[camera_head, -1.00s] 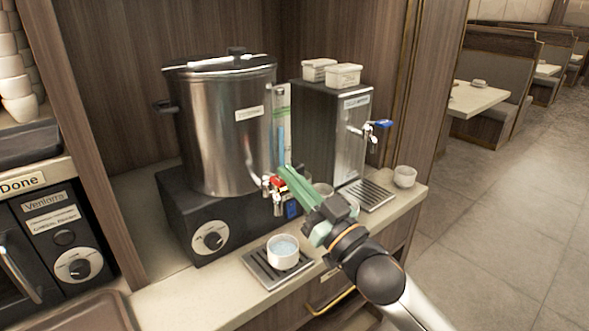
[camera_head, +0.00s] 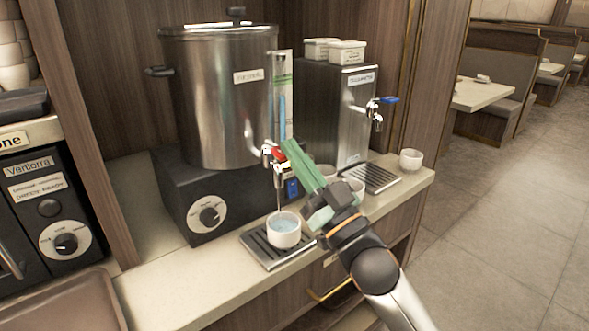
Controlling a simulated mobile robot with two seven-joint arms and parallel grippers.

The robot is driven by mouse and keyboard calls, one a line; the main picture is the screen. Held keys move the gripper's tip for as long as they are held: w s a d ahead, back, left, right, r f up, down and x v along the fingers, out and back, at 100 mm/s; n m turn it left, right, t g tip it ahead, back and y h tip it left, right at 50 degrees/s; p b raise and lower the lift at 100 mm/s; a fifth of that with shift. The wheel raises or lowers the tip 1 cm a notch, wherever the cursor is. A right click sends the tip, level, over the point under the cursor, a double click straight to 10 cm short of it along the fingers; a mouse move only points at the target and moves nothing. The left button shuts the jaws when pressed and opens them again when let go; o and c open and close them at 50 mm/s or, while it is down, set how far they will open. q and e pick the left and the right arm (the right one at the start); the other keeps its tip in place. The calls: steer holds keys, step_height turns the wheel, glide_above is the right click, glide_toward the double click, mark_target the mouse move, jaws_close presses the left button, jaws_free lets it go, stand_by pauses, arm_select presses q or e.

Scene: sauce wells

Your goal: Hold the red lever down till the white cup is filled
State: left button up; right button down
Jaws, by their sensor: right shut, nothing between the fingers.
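The red lever (camera_head: 279,154) is on the tap at the front of the big steel urn (camera_head: 222,110). My right gripper (camera_head: 293,148) is shut with nothing between its green fingers. Its tips are at the lever, seemingly against it; they partly cover the tap, so the exact contact is hard to tell. A thin stream seems to run from the spout down to the white cup (camera_head: 285,239). The cup stands upright on the drip tray (camera_head: 258,247) below the tap and holds pale blue liquid, with some inner wall showing above it. My left gripper is not in view.
A second dispenser (camera_head: 318,115) with a blue lever (camera_head: 389,100) stands to the right. A white cup (camera_head: 411,160) is near the counter's right end, and other cups are partly hidden behind my gripper. A brown tray (camera_head: 65,303) lies at front left.

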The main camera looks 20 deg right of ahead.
steer(key=shift+f+b, duration=0.3)
steer(key=shift+f, duration=0.1)
stand_by(0.5)
